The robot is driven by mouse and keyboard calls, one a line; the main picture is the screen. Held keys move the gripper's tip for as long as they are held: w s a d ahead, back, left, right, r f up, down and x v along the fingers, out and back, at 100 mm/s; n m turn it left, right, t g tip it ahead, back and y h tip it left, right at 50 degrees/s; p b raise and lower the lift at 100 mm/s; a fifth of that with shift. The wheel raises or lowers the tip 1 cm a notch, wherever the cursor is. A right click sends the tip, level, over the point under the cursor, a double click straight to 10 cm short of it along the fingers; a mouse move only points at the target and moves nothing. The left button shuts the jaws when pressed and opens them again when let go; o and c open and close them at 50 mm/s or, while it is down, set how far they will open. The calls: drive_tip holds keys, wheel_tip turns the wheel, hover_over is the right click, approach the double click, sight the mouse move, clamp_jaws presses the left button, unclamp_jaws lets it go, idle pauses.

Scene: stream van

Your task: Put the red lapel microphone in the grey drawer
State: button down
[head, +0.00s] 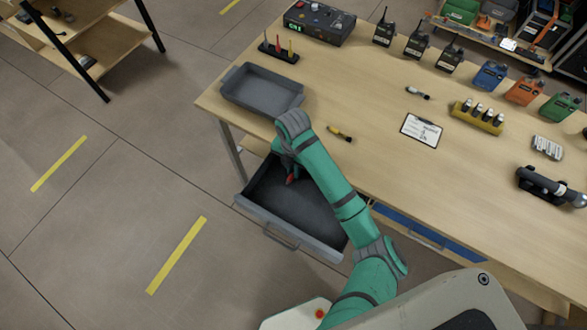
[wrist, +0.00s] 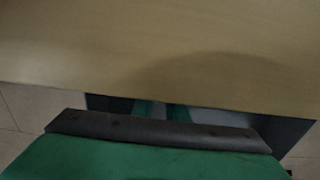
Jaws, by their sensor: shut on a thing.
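The grey drawer (head: 318,226) is pulled open below the table's left end in the head view, its handle facing the front. My gripper (head: 289,178) is over the back left part of the drawer, partly covered by my arm. It is shut on the red lapel microphone (head: 292,180), of which a small red part shows against the dark drawer inside. I cannot tell how high the microphone is above the drawer floor. The wrist view is mostly filled by the table top and my own green arm, and the microphone does not show there.
The table (head: 375,175) overhangs the drawer's back. A grey tray (head: 262,90) stands at the table's left corner, close to my arm. A yellow-and-black microphone (head: 340,133) and a clipboard (head: 422,129) lie to the right. A blue drawer front (head: 425,230) is beside the open drawer.

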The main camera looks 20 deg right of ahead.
drive_tip(key=shift+s+d+f, duration=0.1)
drive_tip(key=c, duration=1.7)
unclamp_jaws()
drive_tip(key=shift+c, duration=0.2)
